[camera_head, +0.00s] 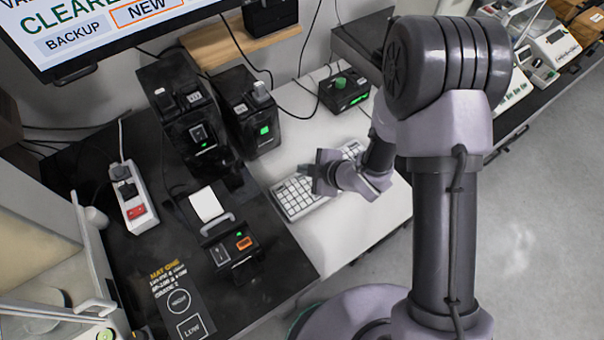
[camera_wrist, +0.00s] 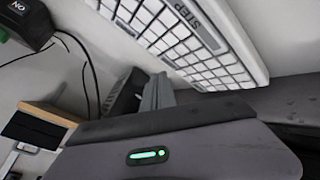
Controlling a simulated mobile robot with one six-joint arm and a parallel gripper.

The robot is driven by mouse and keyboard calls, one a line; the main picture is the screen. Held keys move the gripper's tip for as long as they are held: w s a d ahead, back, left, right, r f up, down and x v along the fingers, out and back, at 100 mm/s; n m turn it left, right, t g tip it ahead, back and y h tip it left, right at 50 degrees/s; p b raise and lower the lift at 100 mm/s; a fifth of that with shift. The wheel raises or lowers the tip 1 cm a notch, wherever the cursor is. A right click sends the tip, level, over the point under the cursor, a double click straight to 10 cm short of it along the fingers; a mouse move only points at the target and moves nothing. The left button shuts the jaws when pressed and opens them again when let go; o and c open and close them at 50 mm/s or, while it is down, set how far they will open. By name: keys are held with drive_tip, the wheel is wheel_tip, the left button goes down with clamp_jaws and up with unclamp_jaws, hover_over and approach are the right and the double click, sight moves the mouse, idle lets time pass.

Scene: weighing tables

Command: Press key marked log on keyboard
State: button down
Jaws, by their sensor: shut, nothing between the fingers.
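The white keyboard (camera_head: 296,201) lies on the white table, partly hidden by my gripper. My gripper (camera_head: 320,178) is over the keyboard's middle, its fingers shut and empty. I cannot tell whether it touches any key. In the wrist view the keyboard (camera_wrist: 165,38) runs across the top, with pale keys and a wide key marked STEP (camera_wrist: 197,27). My shut gripper (camera_wrist: 158,92) shows there beyond its dark housing with a green light. No key marked log is legible in either view.
A label printer (camera_head: 207,205) and a power strip (camera_head: 132,200) are on the black table to the left. A box with a green button (camera_head: 345,90) stands behind. The white surface before the keyboard (camera_head: 345,240) is clear.

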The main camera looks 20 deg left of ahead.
sight(305, 178)
drive_tip(key=shift+f, duration=0.15)
drive_tip(key=shift+f+b, duration=0.25)
drive_tip(key=shift+b, duration=0.3)
drive_tip(key=shift+f+b, duration=0.4)
idle(0.6)
drive_tip(key=shift+r, duration=0.15)
drive_tip(key=shift+r+p, duration=0.5)
drive_tip(key=shift+r, duration=0.15)
wheel_tip(305, 178, up, 5)
drive_tip(key=p, duration=0.3)
drive_tip(key=shift+p, duration=0.35)
